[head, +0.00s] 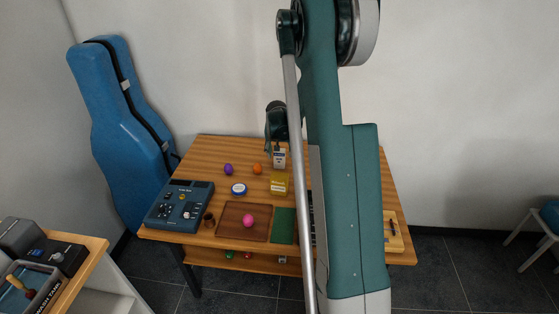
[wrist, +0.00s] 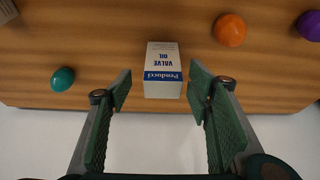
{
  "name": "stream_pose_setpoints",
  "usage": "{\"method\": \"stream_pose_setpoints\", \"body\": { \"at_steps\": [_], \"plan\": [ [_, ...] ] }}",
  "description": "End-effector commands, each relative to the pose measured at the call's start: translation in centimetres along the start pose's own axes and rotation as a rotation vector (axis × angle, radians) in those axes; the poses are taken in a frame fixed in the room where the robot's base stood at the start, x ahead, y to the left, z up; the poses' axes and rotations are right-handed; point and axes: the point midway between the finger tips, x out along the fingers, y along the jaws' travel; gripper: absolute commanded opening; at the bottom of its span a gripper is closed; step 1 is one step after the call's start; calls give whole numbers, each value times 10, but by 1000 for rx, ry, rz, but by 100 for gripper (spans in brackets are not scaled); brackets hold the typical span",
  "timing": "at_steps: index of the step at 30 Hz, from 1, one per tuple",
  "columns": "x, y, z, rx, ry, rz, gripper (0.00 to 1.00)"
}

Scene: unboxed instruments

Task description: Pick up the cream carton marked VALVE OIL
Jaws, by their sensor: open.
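The cream carton (wrist: 163,72) stands on the wooden table in the wrist view, with a blue band and the words VALVE OIL. My gripper (wrist: 160,92) is open, with one green-padded finger on either side of the carton's near end. I see space between each finger and the carton. In the head view the carton (head: 280,158) is near the table's far edge, just below my gripper (head: 276,146), which is partly hidden there behind my arm.
A yellow box (head: 279,184), blue-and-white tin (head: 239,189), brown tray (head: 232,231) and blue device (head: 180,205) are also on the table (head: 205,150).

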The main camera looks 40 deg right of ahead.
Motion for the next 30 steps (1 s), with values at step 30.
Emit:
{"method": "stream_pose_setpoints", "body": {
  "at_steps": [30],
  "plan": [
    [50, -4, 0, 0, 0, 0, 51]
  ]
}}
